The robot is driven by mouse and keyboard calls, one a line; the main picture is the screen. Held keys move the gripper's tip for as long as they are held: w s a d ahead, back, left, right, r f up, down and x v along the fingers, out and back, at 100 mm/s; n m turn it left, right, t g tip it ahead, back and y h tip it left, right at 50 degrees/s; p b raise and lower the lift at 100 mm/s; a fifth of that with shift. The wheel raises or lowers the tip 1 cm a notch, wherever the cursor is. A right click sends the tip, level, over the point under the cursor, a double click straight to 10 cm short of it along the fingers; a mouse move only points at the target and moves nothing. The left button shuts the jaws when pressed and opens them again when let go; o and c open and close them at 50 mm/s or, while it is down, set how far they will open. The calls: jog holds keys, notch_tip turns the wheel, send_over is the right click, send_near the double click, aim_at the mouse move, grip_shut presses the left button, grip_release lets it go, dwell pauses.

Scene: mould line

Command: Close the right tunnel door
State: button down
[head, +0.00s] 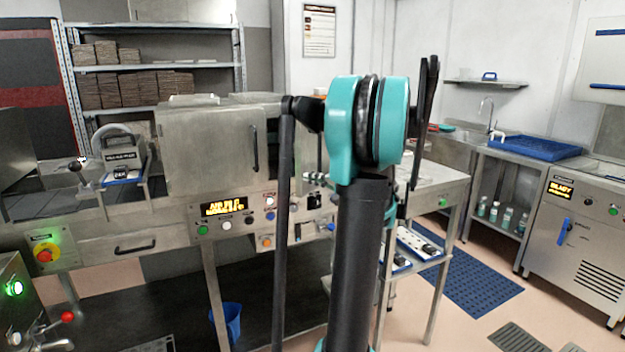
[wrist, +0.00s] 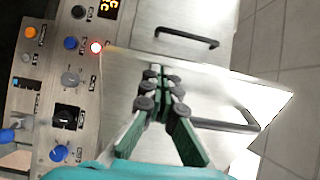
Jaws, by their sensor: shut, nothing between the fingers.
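The right tunnel door (wrist: 135,75) is a plain steel panel in the wrist view, with a dark bar handle (wrist: 225,125). Its edge slants away from the neighbouring door, so it looks partly open. The left tunnel door (head: 205,150) shows in the head view with a black upright handle (head: 254,148); it also shows at the top of the wrist view (wrist: 215,20) and looks closed. My gripper (wrist: 160,80) has green fingers, shut and empty, in front of the right door's panel. Contact is unclear. In the head view my arm hides most of the right door.
A control panel (wrist: 35,95) with buttons and knobs runs beside the doors. An emergency stop (head: 44,253) is at left. A steel table (head: 440,180) stands at right, with a sink bench (head: 530,152) behind. Floor with a blue mat (head: 470,280) is clear at right.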

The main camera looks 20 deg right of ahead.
jog(key=w+a+m+t+h, duration=0.1)
jog(key=w+a+m+h, duration=0.1)
jog(key=w, duration=0.7)
jog(key=w+a+m+t+h, duration=0.1)
jog(key=w+a+m+h, duration=0.2)
jog(key=w+a+h, duration=0.2)
jog(key=w, duration=0.3)
jog(key=shift+w+a+t+h, duration=0.25)
jog(key=shift+w+t+h, duration=0.15)
jog(key=shift+w+r, duration=0.1)
jog(key=shift+r, duration=0.1)
